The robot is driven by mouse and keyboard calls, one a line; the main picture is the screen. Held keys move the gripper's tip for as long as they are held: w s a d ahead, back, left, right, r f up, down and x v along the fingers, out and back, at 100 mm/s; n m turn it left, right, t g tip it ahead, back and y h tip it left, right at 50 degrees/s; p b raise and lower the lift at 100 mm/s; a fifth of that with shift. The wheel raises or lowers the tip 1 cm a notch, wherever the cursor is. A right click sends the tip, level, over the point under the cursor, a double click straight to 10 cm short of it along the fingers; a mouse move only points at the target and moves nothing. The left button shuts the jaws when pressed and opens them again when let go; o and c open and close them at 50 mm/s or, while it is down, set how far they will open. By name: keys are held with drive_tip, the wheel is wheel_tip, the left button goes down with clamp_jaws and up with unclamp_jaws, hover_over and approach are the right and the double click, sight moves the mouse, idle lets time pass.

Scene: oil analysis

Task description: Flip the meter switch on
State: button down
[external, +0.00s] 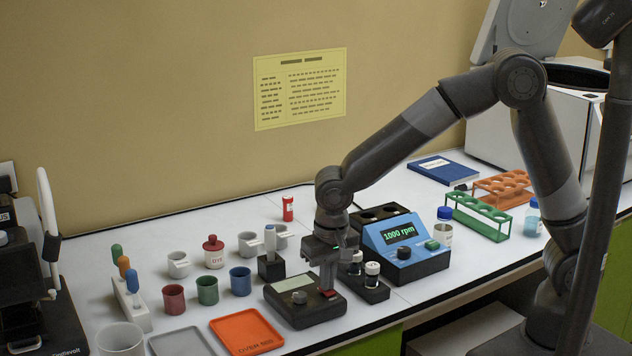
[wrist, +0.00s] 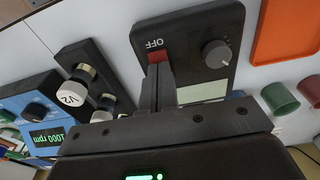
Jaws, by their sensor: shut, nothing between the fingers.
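The meter (external: 298,313) is a dark box on the white bench with a grey knob and a pale blank display. It also shows in the wrist view (wrist: 196,25), where a red switch (wrist: 157,57) sits beside the word OFF. The red switch (external: 328,293) shows in the external view at the meter's right end. My gripper (external: 328,287) points down over that end. In the wrist view, my gripper (wrist: 157,72) is shut and empty, with its fingertips at the red switch. I cannot tell whether they touch it. The fingers hide part of the meter.
A black holder with vials (external: 372,289) stands close right of the meter, beside a blue device (external: 404,250) reading 1000 rpm. An orange tray (external: 246,335) lies left of the meter. Several cups (external: 240,281) stand behind the tray.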

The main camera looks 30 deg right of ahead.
sight(330, 292)
drive_tip(key=shift+s, duration=0.4)
drive_tip(key=shift+r, duration=0.1)
wheel_tip(330, 292, up, 14)
drive_tip(key=s, duration=0.2)
idle(0.4)
drive_tip(key=shift+w+t, duration=0.3)
drive_tip(key=shift+w, duration=0.5)
